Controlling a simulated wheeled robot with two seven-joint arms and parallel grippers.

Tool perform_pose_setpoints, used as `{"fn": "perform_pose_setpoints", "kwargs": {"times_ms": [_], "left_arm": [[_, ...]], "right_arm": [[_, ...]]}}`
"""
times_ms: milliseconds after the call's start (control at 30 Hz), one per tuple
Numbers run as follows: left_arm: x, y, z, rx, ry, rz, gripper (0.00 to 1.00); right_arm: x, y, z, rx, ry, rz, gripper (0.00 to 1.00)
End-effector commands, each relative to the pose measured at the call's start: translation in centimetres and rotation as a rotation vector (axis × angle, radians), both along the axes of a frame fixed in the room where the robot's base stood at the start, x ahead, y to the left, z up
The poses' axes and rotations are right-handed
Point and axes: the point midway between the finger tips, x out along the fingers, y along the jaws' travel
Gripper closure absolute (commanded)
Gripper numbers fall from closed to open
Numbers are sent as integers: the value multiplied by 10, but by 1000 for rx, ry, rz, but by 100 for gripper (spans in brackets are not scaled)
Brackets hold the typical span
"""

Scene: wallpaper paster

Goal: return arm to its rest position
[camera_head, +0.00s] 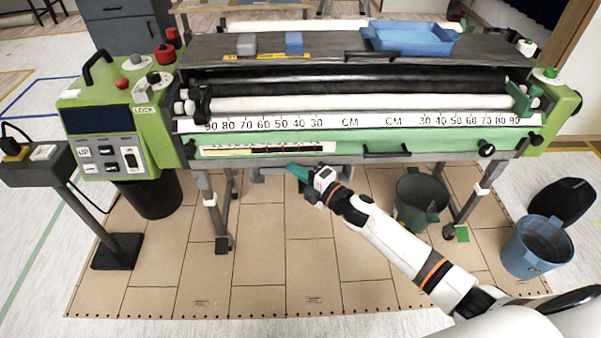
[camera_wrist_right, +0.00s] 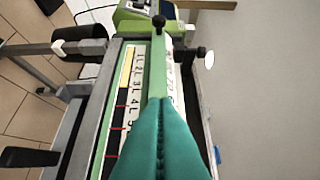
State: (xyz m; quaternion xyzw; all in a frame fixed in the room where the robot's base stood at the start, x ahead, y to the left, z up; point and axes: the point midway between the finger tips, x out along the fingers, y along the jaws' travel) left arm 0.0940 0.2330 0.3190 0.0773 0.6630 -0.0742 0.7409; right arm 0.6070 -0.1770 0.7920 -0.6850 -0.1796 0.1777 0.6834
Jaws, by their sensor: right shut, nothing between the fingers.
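My right arm reaches in from the lower right in the head view. Its gripper (camera_head: 299,173) has green fingers that are shut and empty. It hangs in front of the green front panel of the wallpaper paster (camera_head: 360,142), just below the coloured scale strip. In the right wrist view the closed green fingertips (camera_wrist_right: 160,105) point along the machine's front, with the scale strip (camera_wrist_right: 122,95) beside them. I cannot tell whether the fingers touch the panel. My left gripper is not in view.
A green bin (camera_head: 421,198) stands under the machine and a blue bin (camera_head: 538,247) at the right. A blue tray (camera_head: 410,38) sits on top. A pedestal with a socket box (camera_head: 36,162) stands at the left. The brown floor mat (camera_head: 270,280) is clear in front.

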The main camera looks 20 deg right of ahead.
Motion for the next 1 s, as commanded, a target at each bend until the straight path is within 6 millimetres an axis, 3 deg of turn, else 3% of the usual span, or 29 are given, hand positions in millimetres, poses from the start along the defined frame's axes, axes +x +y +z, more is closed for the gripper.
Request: {"fn": "perform_pose_setpoints", "kwargs": {"times_ms": [300,367,433,567,667,800,867,1000], "left_arm": [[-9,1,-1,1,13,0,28],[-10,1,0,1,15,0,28],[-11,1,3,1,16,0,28],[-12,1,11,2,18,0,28],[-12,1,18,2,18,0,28],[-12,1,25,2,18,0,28],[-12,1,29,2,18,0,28],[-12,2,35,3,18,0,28]], "right_arm": [[-12,-7,-2,4,6,-2,100],[-13,-9,-9,17,30,-16,100],[-16,-16,-30,54,96,-54,100],[-36,-39,-100,177,311,-186,100],[-70,-57,-167,290,510,-322,100],[-137,-75,-251,430,763,-517,100],[-171,-80,-283,484,864,-603,100],[-260,-84,-344,593,1082,-805,100]]}}
